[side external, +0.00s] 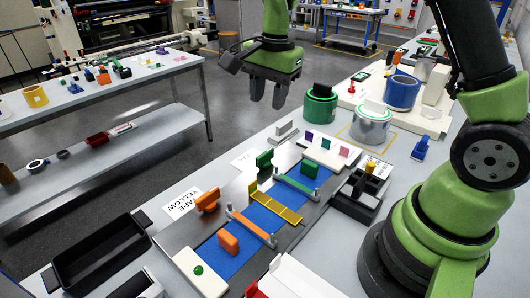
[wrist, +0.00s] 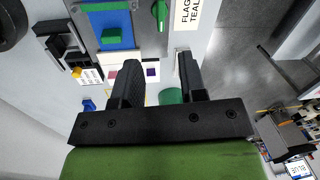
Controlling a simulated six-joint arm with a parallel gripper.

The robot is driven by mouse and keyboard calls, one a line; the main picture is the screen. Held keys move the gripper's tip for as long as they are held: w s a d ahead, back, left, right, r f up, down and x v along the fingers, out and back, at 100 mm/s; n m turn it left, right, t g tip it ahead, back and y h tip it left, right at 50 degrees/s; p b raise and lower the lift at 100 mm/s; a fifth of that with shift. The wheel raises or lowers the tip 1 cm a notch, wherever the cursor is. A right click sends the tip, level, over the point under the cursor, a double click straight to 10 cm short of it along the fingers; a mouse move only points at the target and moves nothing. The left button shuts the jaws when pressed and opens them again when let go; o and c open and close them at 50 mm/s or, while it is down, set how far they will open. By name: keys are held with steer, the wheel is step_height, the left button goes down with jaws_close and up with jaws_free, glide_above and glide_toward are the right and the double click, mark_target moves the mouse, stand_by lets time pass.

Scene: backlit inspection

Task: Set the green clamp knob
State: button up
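The green clamp knob (side external: 264,159) sits on the grey plate beside the blue strip. It also shows at the top edge of the wrist view (wrist: 160,12). A green block (side external: 309,168) stands on the blue strip near a green clamp bar (side external: 300,186); the block shows in the wrist view too (wrist: 112,36). My gripper (side external: 267,98) is raised above and behind the fixture, apart from the knob. In the wrist view its two fingers (wrist: 160,76) are spread with nothing between them.
An orange knob (side external: 207,200) and orange block (side external: 229,242) stand nearer the front. A yellow frame (side external: 275,204) crosses the blue strip (side external: 262,216). Green (side external: 320,106) and grey tape rolls (side external: 370,124) stand behind. A black tray (side external: 98,262) lies at the front left.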

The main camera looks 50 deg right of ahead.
steer(key=m+g, duration=0.1)
steer(key=m, duration=0.1)
glide_above(265, 153)
step_height(265, 153, down, 6)
steer(key=shift+f, duration=0.1)
step_height(265, 153, down, 10)
steer(key=shift+r, duration=0.25)
jaws_close()
